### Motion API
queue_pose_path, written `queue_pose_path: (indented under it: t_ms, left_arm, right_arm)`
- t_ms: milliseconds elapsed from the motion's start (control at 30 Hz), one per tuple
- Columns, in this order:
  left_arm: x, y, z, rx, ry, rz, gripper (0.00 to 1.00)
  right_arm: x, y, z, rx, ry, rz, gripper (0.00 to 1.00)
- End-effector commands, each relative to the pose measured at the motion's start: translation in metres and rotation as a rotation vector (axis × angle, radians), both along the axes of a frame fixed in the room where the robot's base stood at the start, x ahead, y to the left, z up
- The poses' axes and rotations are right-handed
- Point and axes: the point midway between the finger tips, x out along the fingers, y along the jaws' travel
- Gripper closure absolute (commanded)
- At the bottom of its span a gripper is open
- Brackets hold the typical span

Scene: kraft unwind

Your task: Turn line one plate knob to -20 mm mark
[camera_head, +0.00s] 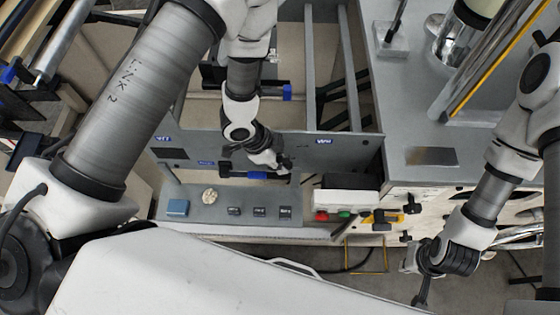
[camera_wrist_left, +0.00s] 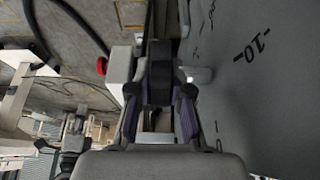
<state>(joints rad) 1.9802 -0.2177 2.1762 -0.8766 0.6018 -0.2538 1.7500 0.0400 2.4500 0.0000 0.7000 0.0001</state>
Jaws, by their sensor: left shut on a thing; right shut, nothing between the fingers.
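My left gripper (camera_head: 281,166) is at the front face of the grey machine panel (camera_head: 345,148); its fingers are small and partly hidden in the head view. In the left wrist view its fingers (camera_wrist_left: 160,110) close on a dark knob (camera_wrist_left: 158,82) from both sides. Beside them is a grey plate (camera_wrist_left: 270,110) with black tick marks and a "-10" label (camera_wrist_left: 256,45). No "-20" label can be read, and I cannot tell where the knob points. My right gripper (camera_head: 421,296) is shut and empty, pointing down at the lower right.
Machine rails (camera_head: 310,60) rise behind the panel.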

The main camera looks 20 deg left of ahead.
Motion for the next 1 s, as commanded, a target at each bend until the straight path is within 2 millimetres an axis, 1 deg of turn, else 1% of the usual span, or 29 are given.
queue_pose_path:
  t_ms: [267, 700, 1000]
  left_arm:
    - [-0.001, 0.002, -0.005, -0.125, -0.032, 0.006, 1.0]
    - [-0.002, 0.005, -0.007, -0.431, -0.121, 0.004, 1.0]
    - [-0.002, 0.005, -0.005, -0.551, -0.156, 0.0, 1.0]
  right_arm:
    - [0.0, 0.0, -0.015, 0.0, 0.0, 0.0, 1.0]
    - [0.0, 0.0, -0.046, 0.0, 0.0, 0.0, 1.0]
    - [0.0, 0.0, -0.058, 0.0, 0.0, 0.0, 1.0]
